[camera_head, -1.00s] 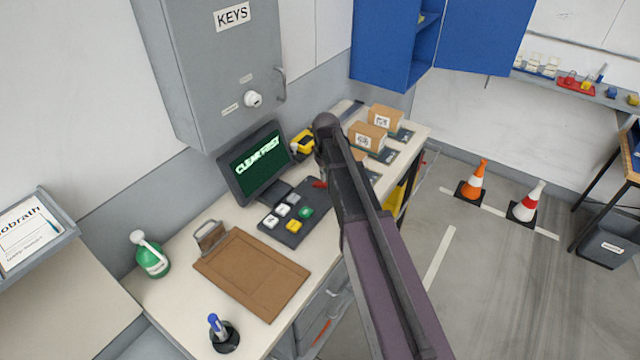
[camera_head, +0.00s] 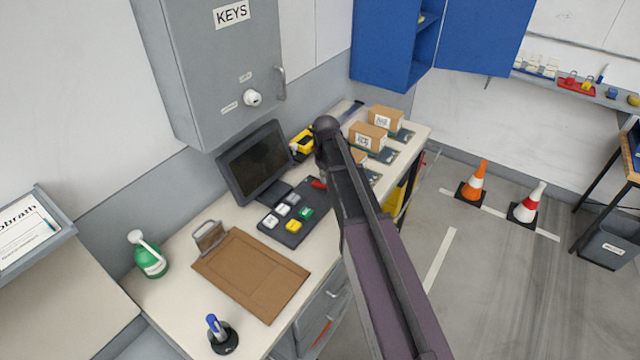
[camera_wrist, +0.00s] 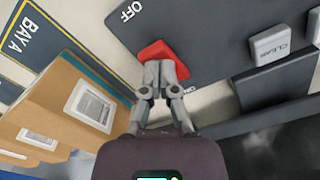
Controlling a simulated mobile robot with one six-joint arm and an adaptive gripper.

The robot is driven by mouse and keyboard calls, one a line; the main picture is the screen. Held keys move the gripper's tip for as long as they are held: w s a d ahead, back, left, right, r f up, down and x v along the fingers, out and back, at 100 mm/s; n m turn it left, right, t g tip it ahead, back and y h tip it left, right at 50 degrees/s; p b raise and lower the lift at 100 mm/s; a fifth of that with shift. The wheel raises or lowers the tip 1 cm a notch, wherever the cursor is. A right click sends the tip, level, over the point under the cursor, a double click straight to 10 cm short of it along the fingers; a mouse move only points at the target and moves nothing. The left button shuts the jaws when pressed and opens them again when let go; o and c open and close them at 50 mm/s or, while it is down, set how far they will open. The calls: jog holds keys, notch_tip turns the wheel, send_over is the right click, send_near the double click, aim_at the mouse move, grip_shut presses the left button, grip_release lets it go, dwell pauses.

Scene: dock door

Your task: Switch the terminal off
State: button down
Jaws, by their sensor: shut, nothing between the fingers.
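The terminal's screen (camera_head: 256,163) stands on the bench and is dark in the head view. Its dark key panel (camera_head: 290,215) lies in front of it, with white, green and yellow keys. A red switch (camera_wrist: 164,58) shows in the wrist view on the panel, between the words OFF and a partly hidden ON. It also shows in the head view (camera_head: 318,184), beside my arm. My gripper (camera_wrist: 163,68) is shut and empty, its fingertips at the red switch, seeming to touch it. In the head view my arm hides the gripper.
Cardboard boxes (camera_head: 368,137) stand on dark pads beyond the panel; one is close at left in the wrist view (camera_wrist: 70,100). A clipboard (camera_head: 250,272), a green spray bottle (camera_head: 150,258) and a pen holder (camera_head: 222,338) occupy the near bench. A grey key cabinet (camera_head: 215,70) hangs above.

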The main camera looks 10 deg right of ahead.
jog(key=shift+r+p, duration=3.5)
jog(key=shift+p, duration=0.05)
jog(key=shift+s+f, duration=0.1)
jog(key=s+f+m+b, duration=0.1)
jog(key=s+f+b, duration=0.1)
jog(key=s, duration=0.5)
jog(key=s+f+m+b, duration=0.1)
jog(key=s+f+b, duration=0.1)
jog(key=s, duration=0.5)
jog(key=s+f+m+b, duration=0.1)
jog(key=s+f+b, duration=0.1)
jog(key=s, duration=0.5)
jog(key=shift+f, duration=0.1)
